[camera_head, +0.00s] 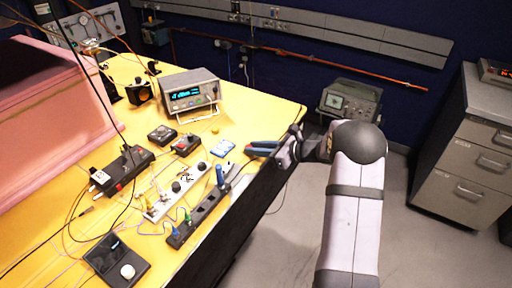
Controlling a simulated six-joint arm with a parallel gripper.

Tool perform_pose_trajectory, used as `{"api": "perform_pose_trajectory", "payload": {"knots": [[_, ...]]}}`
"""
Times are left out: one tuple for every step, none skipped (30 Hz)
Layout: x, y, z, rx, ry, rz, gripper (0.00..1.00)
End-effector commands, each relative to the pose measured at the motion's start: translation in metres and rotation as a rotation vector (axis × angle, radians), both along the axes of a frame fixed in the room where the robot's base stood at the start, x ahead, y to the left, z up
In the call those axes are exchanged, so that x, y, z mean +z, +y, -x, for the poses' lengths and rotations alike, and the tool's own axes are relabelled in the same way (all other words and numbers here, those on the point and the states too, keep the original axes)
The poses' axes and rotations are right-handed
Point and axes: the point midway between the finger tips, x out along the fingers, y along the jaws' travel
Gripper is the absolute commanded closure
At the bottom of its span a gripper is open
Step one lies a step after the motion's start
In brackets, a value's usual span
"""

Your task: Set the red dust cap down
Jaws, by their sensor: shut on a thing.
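My gripper (259,149) reaches in from the right over the front right edge of the yellow table (268,106). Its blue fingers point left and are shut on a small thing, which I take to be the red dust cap. The cap is too small and too much covered by the fingers to make out clearly. The fingers are near the blue-and-white card (222,147) lying on the table, to its right. I cannot tell how high above the table they are.
A bench meter (190,93) stands at the back. A black strip with posts (203,212), a white panel with knobs (166,197), black boxes (122,170) and loose cables crowd the table's left and front. Yellow surface is bare right of the meter. A pink foam block (50,100) stands left.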

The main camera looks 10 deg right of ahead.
Motion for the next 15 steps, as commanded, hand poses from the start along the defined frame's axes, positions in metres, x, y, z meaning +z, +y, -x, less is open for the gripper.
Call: {"api": "perform_pose_trajectory", "payload": {"knots": [[0.0002,-0.0001,-0.0002,0.000,-0.001,0.001,1.00],[0.0002,-0.0001,-0.0002,0.000,-0.001,0.001,1.00],[0.0003,-0.0001,-0.0002,0.000,-0.001,0.001,1.00],[0.0003,-0.0001,-0.0002,0.000,-0.001,0.001,1.00],[0.0003,-0.0001,-0.0002,0.000,-0.001,0.001,1.00],[0.0000,0.0000,-0.0001,0.000,-0.001,0.001,1.00],[-0.0007,0.0000,-0.0001,0.000,-0.001,0.001,1.00],[-0.0015,-0.0001,-0.0001,0.000,-0.001,0.001,1.00],[-0.0030,0.0000,-0.0001,0.000,-0.001,0.001,1.00],[-0.0039,0.0000,-0.0001,0.000,-0.001,0.001,1.00],[-0.0048,0.0001,0.0000,0.000,-0.001,0.001,1.00],[-0.0060,0.0000,0.0000,0.000,-0.001,0.001,1.00],[-0.0069,0.0000,-0.0001,0.000,-0.001,0.001,1.00],[-0.0078,0.0001,0.0000,0.000,-0.001,0.001,1.00],[-0.0093,0.0001,0.0001,0.000,0.000,0.001,1.00]]}}
